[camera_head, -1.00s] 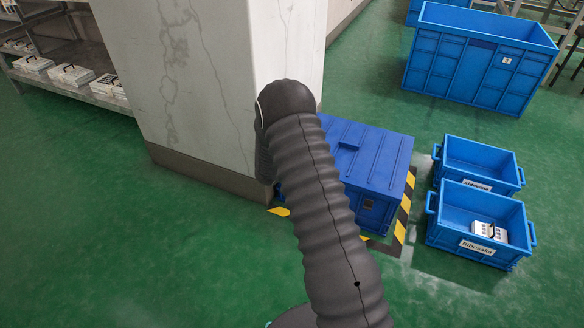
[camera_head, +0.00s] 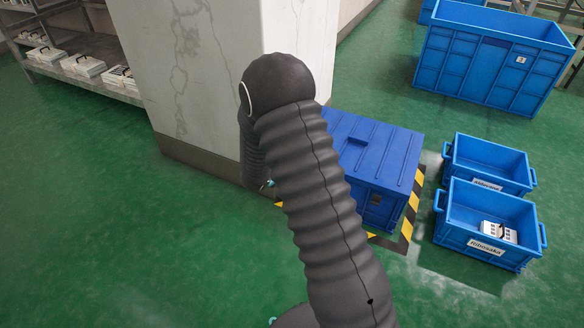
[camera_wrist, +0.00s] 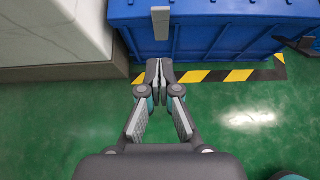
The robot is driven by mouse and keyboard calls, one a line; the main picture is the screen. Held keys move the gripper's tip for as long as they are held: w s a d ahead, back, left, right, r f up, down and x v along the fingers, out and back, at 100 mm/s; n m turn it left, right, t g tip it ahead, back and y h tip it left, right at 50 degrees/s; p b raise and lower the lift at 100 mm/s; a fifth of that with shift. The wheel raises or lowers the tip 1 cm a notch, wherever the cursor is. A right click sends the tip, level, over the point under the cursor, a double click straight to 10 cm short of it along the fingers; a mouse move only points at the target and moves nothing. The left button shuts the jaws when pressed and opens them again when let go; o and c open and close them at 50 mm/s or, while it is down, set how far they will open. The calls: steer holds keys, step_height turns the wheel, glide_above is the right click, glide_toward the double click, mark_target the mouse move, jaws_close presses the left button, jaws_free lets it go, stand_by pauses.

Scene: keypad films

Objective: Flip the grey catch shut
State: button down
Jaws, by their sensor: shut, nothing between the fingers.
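The grey catch (camera_wrist: 160,22) is a short upright bar on the near wall of the blue chest, at top centre of the wrist view. My gripper (camera_wrist: 160,64) is shut and empty, its fingertips just below the catch in that picture. A gap seems to lie between them, but the depth is hard to tell. The blue chest (camera_head: 378,150) stands beside the pillar in the head view. There my arm covers its left part, and the catch and fingertips are hidden.
A pale stone pillar (camera_head: 200,90) stands close on the left of the chest. Yellow-black tape (camera_head: 410,215) marks the floor around the chest. Blue crates (camera_head: 488,228) stand to the right. The green floor in front is clear.

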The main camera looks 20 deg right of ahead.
steer(key=shift+v, duration=0.85)
steer(key=shift+m, duration=0.3)
steer(key=s+d+r+m+g, duration=0.2)
steer(key=s+r+m+g, duration=0.2)
steer(key=s+m, duration=0.45)
steer(key=s+d+r+m+g, duration=0.1)
steer(key=s+r+m+g, duration=0.2)
steer(key=s+m, duration=0.55)
steer(key=s+a+r+m+t+y, duration=0.2)
steer(key=s+r+m, duration=0.3)
steer(key=s+r, duration=0.4)
steer(key=s+a+r+m+t+y+p, duration=0.1)
steer(key=s+a+r+m+y, duration=0.3)
steer(key=s+r, duration=0.6)
step_height(320, 180, up, 5)
steer(key=shift+s+a+f+m+t+y, duration=0.15)
steer(key=shift+a+m+t+y, duration=0.35)
steer(key=shift+t, duration=0.4)
steer(key=shift+a, duration=0.15)
